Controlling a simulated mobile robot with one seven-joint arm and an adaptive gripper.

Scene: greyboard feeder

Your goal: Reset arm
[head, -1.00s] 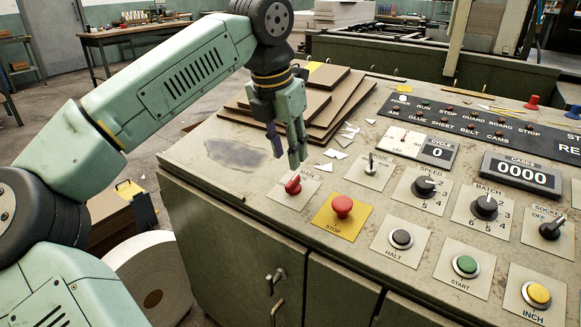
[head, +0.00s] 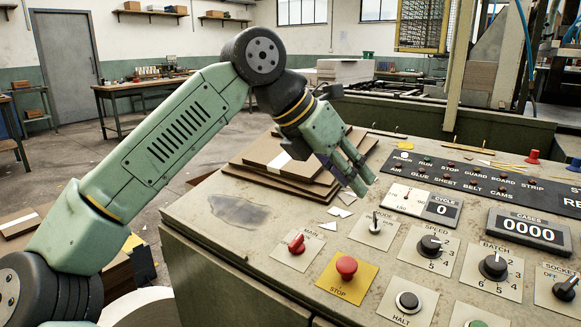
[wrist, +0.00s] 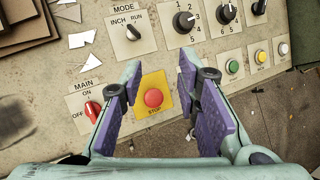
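My gripper (head: 358,182) is above the near left part of the control panel (head: 255,240), its fingers angled down and to the right. In the wrist view my gripper (wrist: 161,62) is open and empty, its purple-padded fingers spread apart. The red STOP button (wrist: 153,98) on its yellow plate shows between the fingers, and also in the head view (head: 346,267). The red MAIN switch (head: 297,244) is left of it, and the black MODE switch (head: 375,222) is farther back.
Stacked brown boards (head: 290,158) lie on the panel's back left, beside white paper scraps (head: 338,212). The SPEED (head: 430,246) and BATCH (head: 493,266) knobs, the CYCLE display, and the CASES counter (head: 528,229) reading 0000 are to the right. Open floor lies to the left.

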